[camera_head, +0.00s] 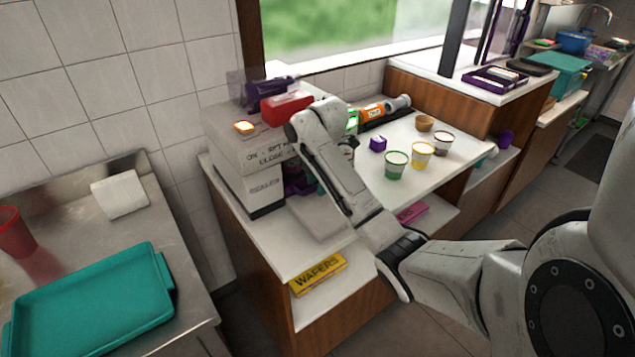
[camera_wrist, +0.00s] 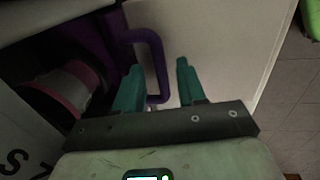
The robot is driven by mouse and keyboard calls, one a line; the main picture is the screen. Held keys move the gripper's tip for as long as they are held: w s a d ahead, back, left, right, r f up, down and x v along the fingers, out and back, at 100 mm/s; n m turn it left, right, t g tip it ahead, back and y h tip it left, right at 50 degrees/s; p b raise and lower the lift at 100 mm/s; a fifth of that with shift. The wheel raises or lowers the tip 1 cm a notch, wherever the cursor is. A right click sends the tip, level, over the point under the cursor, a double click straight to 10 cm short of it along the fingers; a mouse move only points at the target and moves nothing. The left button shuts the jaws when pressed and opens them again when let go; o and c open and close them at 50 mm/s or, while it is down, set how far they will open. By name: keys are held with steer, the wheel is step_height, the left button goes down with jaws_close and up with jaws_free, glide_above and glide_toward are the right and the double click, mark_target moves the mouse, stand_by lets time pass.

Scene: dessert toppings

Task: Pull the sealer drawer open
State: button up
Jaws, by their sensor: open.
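The sealer (camera_head: 245,160) is a boxy grey-white machine on the left end of the white counter. A purple handle (camera_wrist: 158,65) shows in the wrist view as a bent bar. My gripper (camera_wrist: 159,64) is open, with teal fingers on either side of the handle's long run. I cannot tell whether either finger touches it. A pale flat panel (camera_wrist: 215,40) lies beyond the fingers. Left of the handle, a dark opening holds a pinkish-white roll (camera_wrist: 65,90). In the head view my arm covers the gripper and most of the sealer's front.
A yellow wafers box (camera_head: 318,273) lies on the shelf below. A teal tray (camera_head: 90,300) rests on the steel table at left.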

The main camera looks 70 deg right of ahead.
jaws_close()
stand_by(0.3)
stand_by(0.4)
